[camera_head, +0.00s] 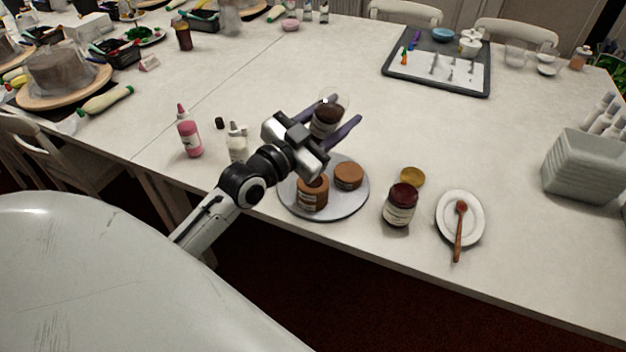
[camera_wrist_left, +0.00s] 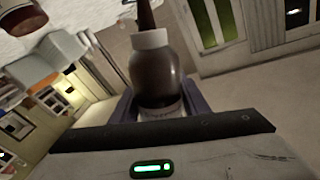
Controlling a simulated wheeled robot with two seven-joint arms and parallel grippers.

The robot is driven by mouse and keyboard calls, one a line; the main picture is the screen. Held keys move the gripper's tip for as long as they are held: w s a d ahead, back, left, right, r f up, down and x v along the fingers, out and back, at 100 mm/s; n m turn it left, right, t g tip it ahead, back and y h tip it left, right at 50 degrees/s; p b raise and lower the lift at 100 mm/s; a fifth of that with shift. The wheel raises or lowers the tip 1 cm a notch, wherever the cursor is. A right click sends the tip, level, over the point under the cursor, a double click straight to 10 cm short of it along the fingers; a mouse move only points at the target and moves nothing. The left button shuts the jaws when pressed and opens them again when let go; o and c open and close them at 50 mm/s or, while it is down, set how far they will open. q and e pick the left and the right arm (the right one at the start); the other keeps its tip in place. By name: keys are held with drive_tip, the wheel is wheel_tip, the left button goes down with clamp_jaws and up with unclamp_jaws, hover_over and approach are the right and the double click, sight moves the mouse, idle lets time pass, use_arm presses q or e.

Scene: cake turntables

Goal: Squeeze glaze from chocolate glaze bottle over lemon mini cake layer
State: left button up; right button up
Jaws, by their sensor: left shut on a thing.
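My left gripper (camera_head: 340,110) is shut on the chocolate glaze bottle (camera_head: 326,122), holding it above the table just behind a round grey stand (camera_head: 335,212). In the left wrist view the brown bottle (camera_wrist_left: 155,78) sits between the purple fingers, with its white collar and dark nozzle pointing away from the palm. That view is strongly tilted. I cannot tell which is lemon; my gripper partly covers the front one.
A pink bottle (camera_head: 189,135) and a white bottle (camera_head: 237,145) stand left of my gripper. A dark red jar (camera_head: 399,206), its gold lid (camera_head: 412,177) and a white plate with a spoon (camera_head: 461,220) are to the right.

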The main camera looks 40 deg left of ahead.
use_arm(q)
wheel_tip(320, 180, down, 7)
drive_tip(key=b, duration=0.4)
drive_tip(key=shift+b, duration=0.3)
drive_tip(key=shift+c, duration=1.4)
idle(0.9)
drive_tip(key=shift+o, duration=1.4)
